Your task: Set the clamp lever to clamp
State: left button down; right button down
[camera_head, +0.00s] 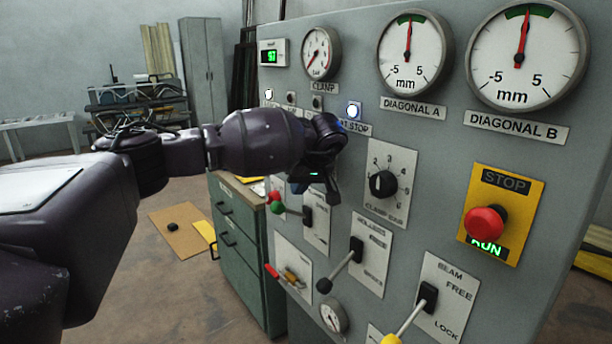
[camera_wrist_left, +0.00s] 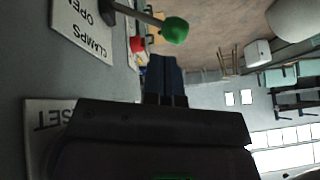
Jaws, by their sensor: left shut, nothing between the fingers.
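The clamp lever has a green ball knob (camera_head: 277,208) and a dark pivot block (camera_head: 307,216) on a white plate (camera_head: 320,236) low on the grey panel. In the head view its arm juts left from the block. My left gripper (camera_head: 332,192) is above and right of the knob, in front of the panel, and hides part of the plate. In the left wrist view the knob (camera_wrist_left: 175,30) is just beyond the shut, empty fingertips (camera_wrist_left: 163,62), with a gap between. There the plate reads "CLAMPS" and "OPEN" (camera_wrist_left: 84,30). My right gripper is out of view.
A black-knobbed lever (camera_head: 324,285) and a yellow-knobbed beam lever (camera_head: 391,340) sit lower right. A rotary dial (camera_head: 383,184) and a red stop button (camera_head: 486,223) are on the panel. A green cabinet (camera_head: 240,245) stands behind at left.

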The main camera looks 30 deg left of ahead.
aim_at(282, 205)
pick_arm(q)
jog(key=x, duration=0.4)
jog(key=shift+s+a+r, duration=0.1)
jog(key=shift+s+a, duration=0.1)
jog(key=shift+s, duration=0.1)
jog(key=shift+s+a+f, duration=0.1)
jog(key=shift+a+f, duration=0.35)
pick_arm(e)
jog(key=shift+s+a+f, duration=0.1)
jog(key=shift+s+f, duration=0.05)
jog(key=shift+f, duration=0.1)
